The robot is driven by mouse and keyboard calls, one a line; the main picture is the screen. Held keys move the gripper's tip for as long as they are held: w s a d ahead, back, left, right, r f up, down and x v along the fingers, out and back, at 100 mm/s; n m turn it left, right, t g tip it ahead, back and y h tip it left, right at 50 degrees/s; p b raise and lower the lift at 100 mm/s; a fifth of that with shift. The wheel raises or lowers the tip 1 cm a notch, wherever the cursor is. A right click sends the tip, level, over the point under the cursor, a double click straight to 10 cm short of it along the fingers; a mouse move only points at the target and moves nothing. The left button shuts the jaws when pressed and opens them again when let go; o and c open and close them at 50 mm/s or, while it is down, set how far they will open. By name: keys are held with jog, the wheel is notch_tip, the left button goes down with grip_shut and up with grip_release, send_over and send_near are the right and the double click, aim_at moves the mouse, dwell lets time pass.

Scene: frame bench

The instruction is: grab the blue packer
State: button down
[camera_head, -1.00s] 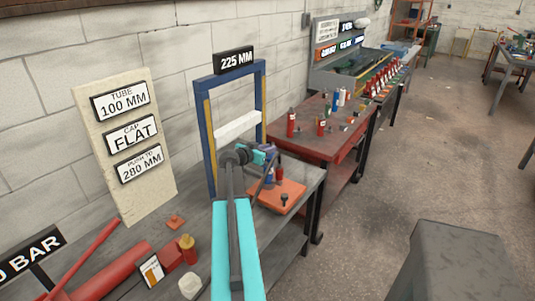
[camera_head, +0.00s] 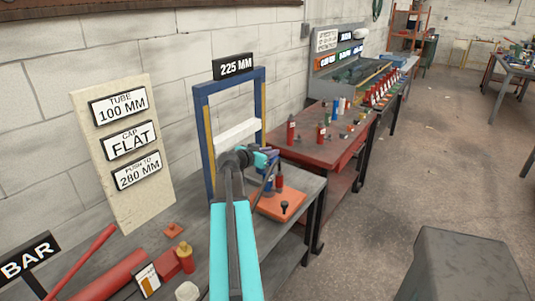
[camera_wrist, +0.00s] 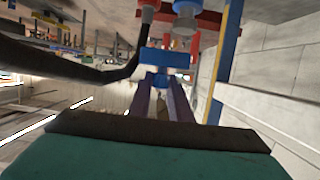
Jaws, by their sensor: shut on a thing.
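My gripper (camera_wrist: 167,88) is in the middle of the wrist view, its two purple-grey fingers closed on the blue packer (camera_wrist: 165,57). The packer is a small blue block at the fingertips. In the head view my gripper (camera_head: 266,158) is beside the right post of the blue press frame (camera_head: 203,130), above the bench, and my arm hides part of it. A blue piece (camera_head: 269,178) shows below the gripper there; I cannot tell whether it is the packer.
An orange-red plate (camera_head: 268,207) with a black knob lies on the grey bench (camera_head: 215,238) below my gripper. A red cylinder (camera_head: 279,181) stands close by. A red table (camera_head: 315,148) with small bottles is behind. A sign board (camera_head: 125,150) leans at left.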

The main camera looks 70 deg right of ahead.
jog(key=s+a+b, duration=0.5)
jog(key=a+b, duration=0.3)
jog(key=b, duration=0.2)
jog(key=shift+s+a+r, duration=0.15)
jog(key=shift+s+r, duration=0.1)
jog(key=b, duration=0.3)
jog(key=shift+s+a+r, duration=0.1)
jog(key=shift+s+a, duration=0.15)
jog(key=shift+a, duration=0.1)
jog(key=a+b, duration=0.1)
jog(key=b, duration=0.3)
jog(key=shift+s+r, duration=0.1)
jog(key=shift+s, duration=0.25)
jog(key=shift+a+r+b, duration=0.1)
jog(key=shift+a+b, duration=0.05)
jog(key=shift+b, duration=0.2)
jog(key=shift+r, duration=0.2)
